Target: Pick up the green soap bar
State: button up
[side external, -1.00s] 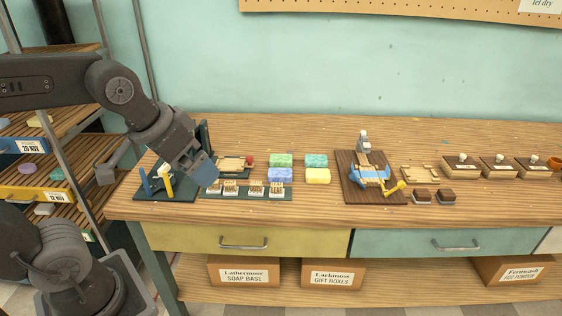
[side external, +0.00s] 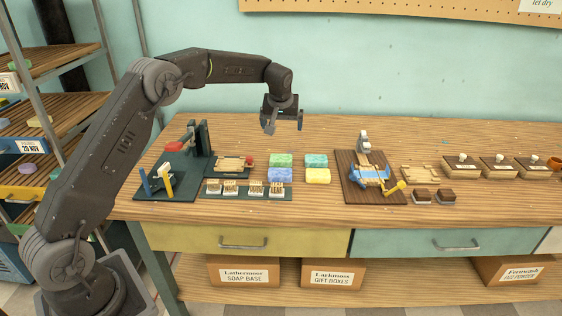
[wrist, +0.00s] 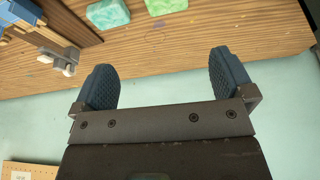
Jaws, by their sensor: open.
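The green soap bar (side external: 280,160) lies on the wooden bench, at the back left of a group of soap bars. In the wrist view the green bar (wrist: 166,6) shows at the top edge, partly cut off. My gripper (side external: 283,126) is above the bench's back part, over and behind the green bar, pointing down. In the wrist view its two blue padded fingers (wrist: 167,72) stand wide apart with nothing between them. A teal bar (side external: 316,160) lies right of the green one, a blue bar (side external: 280,175) in front of it, and a yellow bar (side external: 318,176) diagonally in front.
A dark mat with small stamps (side external: 248,190) lies to the left front. A dark stand with a red part (side external: 176,146) is further left. A brown board with a blue and yellow device (side external: 370,178) stands right of the bars. The bench behind the bars is clear.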

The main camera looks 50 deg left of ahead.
send_over(281, 158)
jog(key=d, duration=0.1)
jog(key=shift+n, duration=0.4)
jog(key=f, duration=0.8)
jog(key=s+f, duration=0.1)
jog(key=f, duration=0.3)
jog(key=shift+d+f, duration=0.1)
jog(key=shift+d, duration=0.1)
jog(key=shift+s+x, duration=0.15)
jog(key=shift+x, duration=1.15)
jog(key=shift+s+x, duration=0.1)
jog(key=shift+x, duration=1.25)
jog(key=c, duration=0.8)
